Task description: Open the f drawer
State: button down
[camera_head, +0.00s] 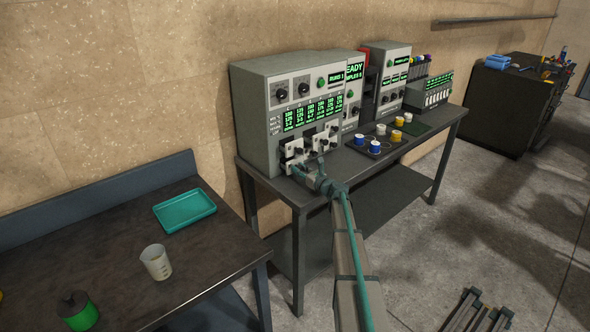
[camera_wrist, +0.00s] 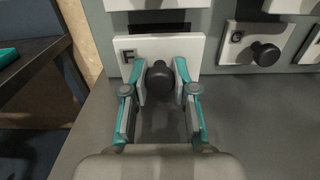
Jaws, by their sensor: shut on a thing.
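The F drawer (camera_wrist: 189,48) shows in the wrist view as a white front plate marked "F" with a round black knob (camera_wrist: 159,82). My gripper (camera_wrist: 160,78) has one finger on each side of the knob and is shut on it. The F plate stands out in front of the drawer face beside it, and a dark gap shows above it. In the head view my gripper (camera_head: 300,174) is at the lower left of the grey machine (camera_head: 252,125), where the small drawers are; the F knob is hidden there.
The G drawer (camera_wrist: 237,41) with its black knob is to the right of F. The machine stands on a dark bench (camera_head: 352,172). A tray with cups (camera_head: 366,150) is to the right. A teal tray (camera_head: 185,211) and beaker (camera_head: 156,262) stand on the left table.

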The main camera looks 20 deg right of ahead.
jog(key=shift+w, duration=0.1)
jog(key=c, duration=0.9)
grip_release()
jog(key=v, duration=1.2)
jog(key=shift+r, duration=0.1)
jog(key=shift+d, duration=0.1)
